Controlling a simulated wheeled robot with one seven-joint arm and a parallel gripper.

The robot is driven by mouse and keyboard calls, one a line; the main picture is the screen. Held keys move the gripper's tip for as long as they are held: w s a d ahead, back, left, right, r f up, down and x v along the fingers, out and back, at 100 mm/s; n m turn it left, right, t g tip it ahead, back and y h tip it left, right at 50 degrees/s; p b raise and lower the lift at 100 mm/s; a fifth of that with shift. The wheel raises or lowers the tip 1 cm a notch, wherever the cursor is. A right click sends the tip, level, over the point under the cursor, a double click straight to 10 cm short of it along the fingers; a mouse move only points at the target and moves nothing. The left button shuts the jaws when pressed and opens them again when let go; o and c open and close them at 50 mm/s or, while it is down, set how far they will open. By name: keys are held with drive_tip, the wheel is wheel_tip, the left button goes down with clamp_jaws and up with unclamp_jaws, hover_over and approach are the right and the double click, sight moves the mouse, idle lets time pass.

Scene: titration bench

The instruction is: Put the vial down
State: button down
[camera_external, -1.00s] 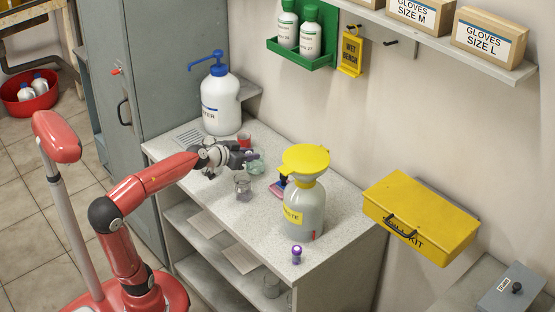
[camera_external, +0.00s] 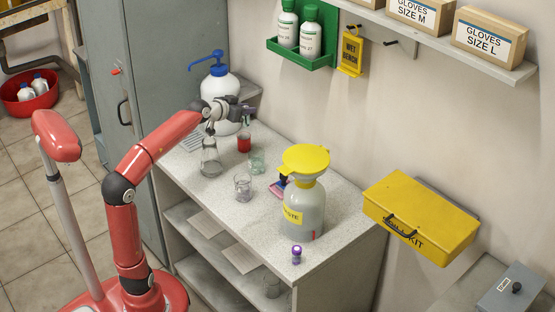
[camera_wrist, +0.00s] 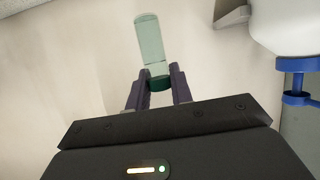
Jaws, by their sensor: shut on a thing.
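My gripper (camera_external: 246,112) is raised above the back left of the bench, in front of the large white bottle with the blue pump. In the wrist view, my gripper (camera_wrist: 159,88) is shut on a clear greenish vial (camera_wrist: 152,42) with a dark green cap. The fingers hold it at the cap, and its glass body extends out past the fingertips. A small purple-capped vial (camera_external: 296,256) stands at the bench's front right.
The bench top (camera_external: 200,190) carries a flask (camera_external: 210,160), a red-filled beaker (camera_external: 244,144), a greenish beaker (camera_external: 257,161), a clear beaker (camera_external: 243,187) and a waste bottle with yellow funnel (camera_external: 303,205). The pump bottle (camera_external: 220,98) stands behind. Bare surface lies around the clear beaker.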

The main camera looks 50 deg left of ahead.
drive_tip(key=w+a+f+n+y, duration=0.2)
drive_tip(key=w+a, duration=0.3)
drive_tip(key=a, duration=0.4)
drive_tip(key=w+f+n+y, duration=0.1)
drive_tip(key=w+f, duration=0.1)
drive_tip(key=f, duration=0.2)
drive_tip(key=w+f+g+y, duration=0.1)
drive_tip(key=w+f, duration=0.1)
drive_tip(key=f, duration=0.2)
drive_tip(key=w+f+n+g+y, duration=0.1)
drive_tip(key=w+f, duration=0.1)
drive_tip(key=f, duration=0.2)
drive_tip(key=shift+n, duration=0.3)
drive_tip(key=shift+w+f+n+g+y, duration=0.2)
drive_tip(key=shift+n+g+y, duration=0.1)
drive_tip(key=shift+n+y, duration=0.25)
drive_tip(key=shift+w+a+r+n+g+y, duration=0.15)
drive_tip(key=shift+n+g+y, duration=0.25)
drive_tip(key=shift+n+y, duration=0.2)
drive_tip(key=shift+d+r+n+g+y, duration=2)
drive_tip(key=shift+r+n+g, duration=0.7)
drive_tip(key=shift+r, duration=0.3)
drive_tip(key=f, duration=0.5)
drive_tip(key=f+b, duration=0.1)
drive_tip(key=f, duration=0.1)
drive_tip(key=shift+w+a+f, duration=0.1)
drive_tip(key=shift+w+f, duration=0.05)
drive_tip(key=shift+w, duration=0.1)
